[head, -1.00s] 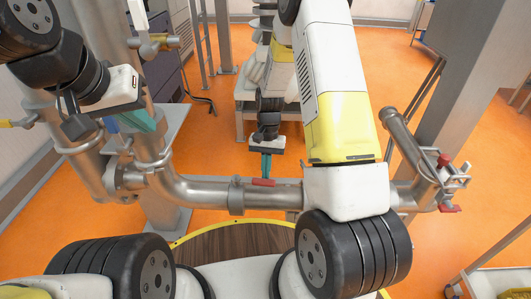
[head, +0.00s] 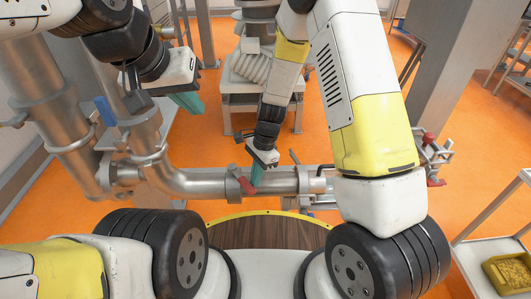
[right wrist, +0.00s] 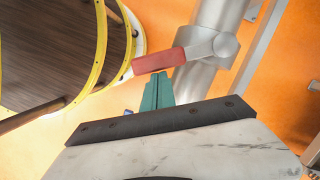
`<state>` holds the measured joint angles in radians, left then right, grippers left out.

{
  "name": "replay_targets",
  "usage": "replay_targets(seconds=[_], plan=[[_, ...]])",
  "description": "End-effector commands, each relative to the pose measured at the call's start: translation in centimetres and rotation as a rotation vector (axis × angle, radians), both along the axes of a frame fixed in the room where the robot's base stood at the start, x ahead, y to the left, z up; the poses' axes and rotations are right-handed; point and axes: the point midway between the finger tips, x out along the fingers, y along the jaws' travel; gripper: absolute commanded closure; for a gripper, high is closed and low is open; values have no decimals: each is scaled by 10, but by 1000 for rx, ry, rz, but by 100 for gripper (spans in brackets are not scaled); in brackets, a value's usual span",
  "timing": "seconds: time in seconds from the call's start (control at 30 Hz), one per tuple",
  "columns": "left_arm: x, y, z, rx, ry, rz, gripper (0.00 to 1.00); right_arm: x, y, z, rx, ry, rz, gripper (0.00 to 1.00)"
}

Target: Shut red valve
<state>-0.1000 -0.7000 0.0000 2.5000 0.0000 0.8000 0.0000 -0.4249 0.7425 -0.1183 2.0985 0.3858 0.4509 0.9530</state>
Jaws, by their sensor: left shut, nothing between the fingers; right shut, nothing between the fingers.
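The red valve handle (head: 246,186) is on the grey horizontal pipe (head: 205,182) in the middle of the head view. In the right wrist view the red handle (right wrist: 158,61) joins a grey hub (right wrist: 224,46) on the pipe. My right gripper (head: 256,175) points down beside the handle, its teal fingers shut and empty. In the right wrist view its fingertips (right wrist: 158,80) reach the handle's edge; I cannot tell whether they touch. My left gripper (head: 192,104) is shut and empty, above the pipe at the left, away from the handle.
Another red-handled fitting (head: 432,160) is at the right, past my right arm. Thick vertical pipes (head: 58,125) stand at the left. A cart with a yellow bin (head: 508,272) is at the lower right. A round wooden surface with a yellow rim (head: 270,232) lies before the pipe.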

Motion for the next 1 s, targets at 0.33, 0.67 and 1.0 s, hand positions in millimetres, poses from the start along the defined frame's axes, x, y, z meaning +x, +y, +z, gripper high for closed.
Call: replay_targets(seconds=[0.33,0.67,1.0], plan=[[0,0,0,0,0,0,100,-24,25,0,0,2,-307,100],[0,0,0,0,0,0,100,-34,43,0,1,0,-510,100],[0,0,0,0,0,0,100,-36,50,0,1,1,-591,100]])
